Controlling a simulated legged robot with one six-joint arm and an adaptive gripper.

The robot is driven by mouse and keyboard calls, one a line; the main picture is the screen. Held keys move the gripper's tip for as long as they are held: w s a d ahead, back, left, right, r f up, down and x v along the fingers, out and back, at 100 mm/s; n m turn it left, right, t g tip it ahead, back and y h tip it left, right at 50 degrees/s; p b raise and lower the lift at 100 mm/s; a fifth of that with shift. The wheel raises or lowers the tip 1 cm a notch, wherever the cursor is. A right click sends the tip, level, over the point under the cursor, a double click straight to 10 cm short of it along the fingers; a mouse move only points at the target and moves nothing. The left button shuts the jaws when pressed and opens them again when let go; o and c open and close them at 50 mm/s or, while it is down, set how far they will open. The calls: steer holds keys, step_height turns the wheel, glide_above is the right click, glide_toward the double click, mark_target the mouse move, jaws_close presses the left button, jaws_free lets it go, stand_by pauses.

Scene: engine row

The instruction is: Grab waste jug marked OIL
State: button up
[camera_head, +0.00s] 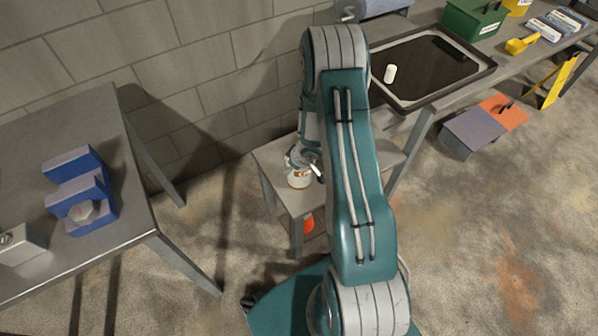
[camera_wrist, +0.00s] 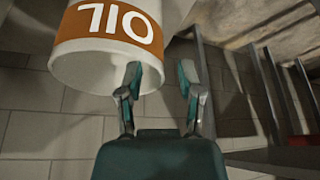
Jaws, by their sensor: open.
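The waste jug (camera_head: 298,182) is white with an orange-brown band and stands on a small low grey table, partly hidden by my arm. In the wrist view the jug (camera_wrist: 85,66) fills the upper left, and the word OIL on its band appears upside down. My gripper (camera_wrist: 160,80) is open, with nothing clearly between its fingers. The left finger overlaps the jug's edge in the picture, and the right finger is clear of it. I cannot tell whether the left finger touches. In the head view my gripper (camera_head: 311,163) is close to the jug's upper part.
The small table (camera_head: 272,160) stands near a block wall. A left bench (camera_head: 120,225) holds a blue bracket (camera_head: 85,190). A right bench holds a black tray (camera_head: 425,105) with a white cylinder (camera_head: 390,73). An orange object (camera_head: 308,223) is under the small table.

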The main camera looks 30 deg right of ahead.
steer(key=x, duration=0.3)
steer(key=shift+w+d+f, duration=0.1)
steer(key=shift+c, duration=0.3)
jaws_close()
